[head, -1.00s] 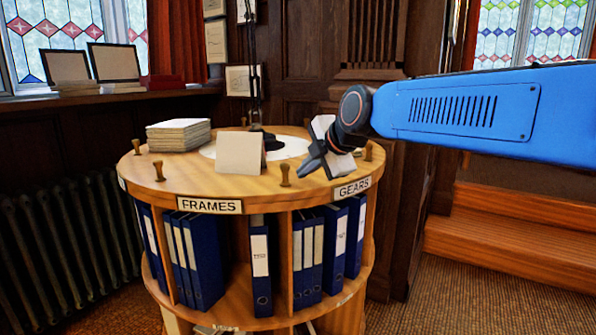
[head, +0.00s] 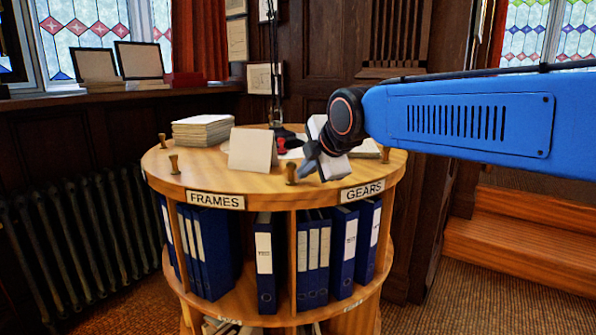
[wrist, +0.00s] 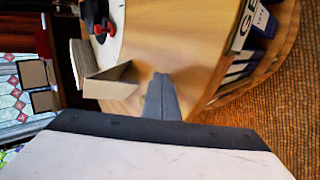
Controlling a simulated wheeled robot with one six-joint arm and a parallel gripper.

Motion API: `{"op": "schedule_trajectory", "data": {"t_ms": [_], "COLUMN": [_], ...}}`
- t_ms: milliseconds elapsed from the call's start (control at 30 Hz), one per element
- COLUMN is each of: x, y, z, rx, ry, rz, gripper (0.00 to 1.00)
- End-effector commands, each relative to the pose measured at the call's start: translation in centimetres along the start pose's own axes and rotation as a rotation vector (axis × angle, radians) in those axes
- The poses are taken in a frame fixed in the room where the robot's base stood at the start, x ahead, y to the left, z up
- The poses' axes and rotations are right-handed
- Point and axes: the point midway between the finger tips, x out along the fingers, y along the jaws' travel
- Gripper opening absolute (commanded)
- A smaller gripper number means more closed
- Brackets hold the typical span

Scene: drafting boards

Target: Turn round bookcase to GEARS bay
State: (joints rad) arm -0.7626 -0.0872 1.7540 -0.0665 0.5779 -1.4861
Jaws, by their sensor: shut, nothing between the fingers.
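The round wooden bookcase (head: 175,190) stands upright in the middle of the head view, with blue binders in its bays. The FRAMES label (head: 215,200) is at front left on its rim, and the GEARS label (head: 362,190) is at front right. A brass knob (head: 291,170) stands on the top near the front edge, between the two labels. My gripper (head: 305,168) is shut and empty, low over the top, just right of this knob. I cannot tell whether they touch. In the wrist view the shut fingers (wrist: 161,97) point over the top; the knob is mostly hidden there.
A folded card (head: 252,150), a paper stack (head: 203,130) and a red-topped item (head: 282,146) lie on the bookcase top. Other knobs (head: 174,163) ring its edge. A radiator (head: 75,235) is at left. Wooden steps (head: 520,240) rise at right.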

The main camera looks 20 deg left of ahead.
Motion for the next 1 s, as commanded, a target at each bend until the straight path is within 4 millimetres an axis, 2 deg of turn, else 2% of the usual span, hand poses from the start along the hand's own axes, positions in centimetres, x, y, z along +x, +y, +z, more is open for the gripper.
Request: {"op": "schedule_trajectory", "data": {"t_ms": [433, 1000], "x": [0.9, 1.2], "y": [0.7, 1.0], "z": [-4.3, -5.5], "rx": [0.027, 0.038], "ry": [-0.035, -0.048], "rz": [0.000, 0.001], "gripper": [0.00, 0.00]}}
